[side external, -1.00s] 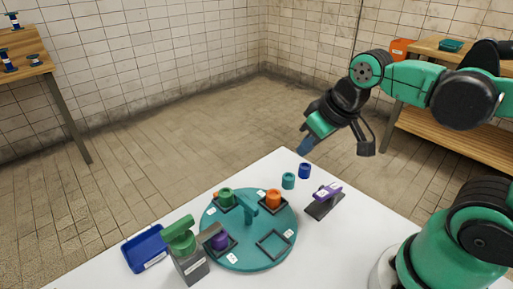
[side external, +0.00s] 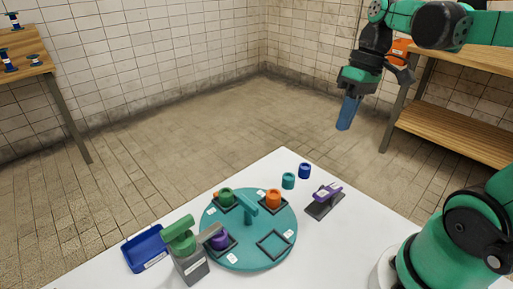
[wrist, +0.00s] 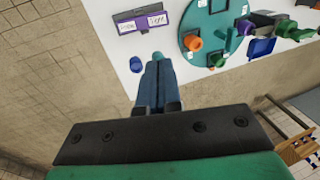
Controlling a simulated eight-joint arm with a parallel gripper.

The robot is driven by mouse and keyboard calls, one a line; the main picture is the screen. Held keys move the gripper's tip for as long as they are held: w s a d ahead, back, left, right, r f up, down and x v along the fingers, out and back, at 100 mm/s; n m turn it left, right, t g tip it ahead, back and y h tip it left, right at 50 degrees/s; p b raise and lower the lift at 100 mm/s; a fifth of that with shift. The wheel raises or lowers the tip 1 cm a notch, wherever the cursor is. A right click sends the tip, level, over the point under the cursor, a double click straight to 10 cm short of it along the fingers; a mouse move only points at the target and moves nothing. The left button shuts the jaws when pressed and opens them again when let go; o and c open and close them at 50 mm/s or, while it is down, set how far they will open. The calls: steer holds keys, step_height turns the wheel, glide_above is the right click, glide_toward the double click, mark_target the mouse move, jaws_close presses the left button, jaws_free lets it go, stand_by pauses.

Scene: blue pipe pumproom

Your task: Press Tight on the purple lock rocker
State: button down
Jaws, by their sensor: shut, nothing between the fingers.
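The purple lock rocker (side external: 327,192) sits on a dark base on the white table, right of the teal turntable (side external: 248,262). In the wrist view the rocker (wrist: 138,20) is at the top, with two white labels; the right one (wrist: 157,19) seems to read Tight, and the left one is too small to read surely. My gripper (side external: 343,127) is raised well above and beyond the table's far edge, pointing down. Its blue fingers are shut with nothing between them. In the wrist view the fingers (wrist: 157,64) point toward the table edge, below the rocker and apart from it.
The turntable carries a green piece (side external: 226,196), an orange piece (side external: 273,198), a purple piece (side external: 219,241) and an empty square frame (side external: 274,245). Teal (side external: 289,180) and blue (side external: 304,170) cylinders stand near the far edge. A green-topped grey device (side external: 188,262) and blue tray (side external: 146,248) are left.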

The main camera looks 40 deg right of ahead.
mark_target(320, 194)
steer(key=shift+s+d+r+y, duration=0.25)
steer(key=shift+d+r+y, duration=0.05)
steer(key=shift+d+r, duration=0.05)
steer(key=x, duration=1.4)
steer(key=shift+s, duration=0.25)
